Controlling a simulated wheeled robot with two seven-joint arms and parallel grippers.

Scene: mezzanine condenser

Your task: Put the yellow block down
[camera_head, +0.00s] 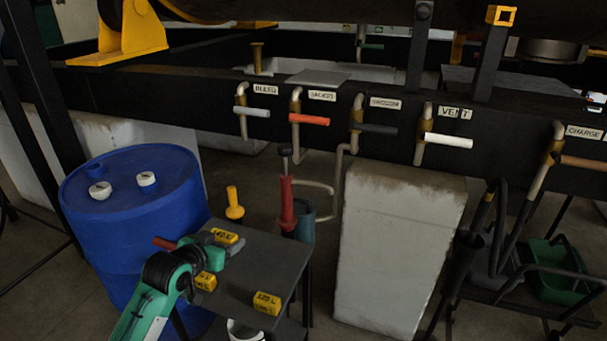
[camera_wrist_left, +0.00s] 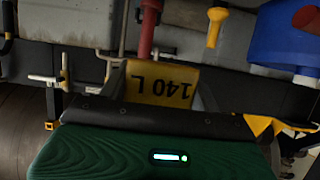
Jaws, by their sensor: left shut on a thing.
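The yellow block (camera_head: 224,236), marked 140 L in the left wrist view (camera_wrist_left: 160,84), is held in my left gripper (camera_head: 222,243). The gripper's two fingers stand on either side of it in the wrist view. In the head view the block shows over the far left part of a dark small table (camera_head: 256,262). I cannot tell whether the block touches the tabletop. Two other yellow blocks are on the table: one (camera_head: 205,281) close to my left wrist, partly hidden, and one (camera_head: 267,303) at the front edge. My right gripper is not in view.
A blue drum (camera_head: 130,225) stands left of the table. Behind the table are a yellow-topped piece (camera_head: 234,205) and a red one (camera_head: 287,205). Labelled valve handles line the dark beam above. A pale concrete block (camera_head: 395,250) stands right. The table's middle right is bare.

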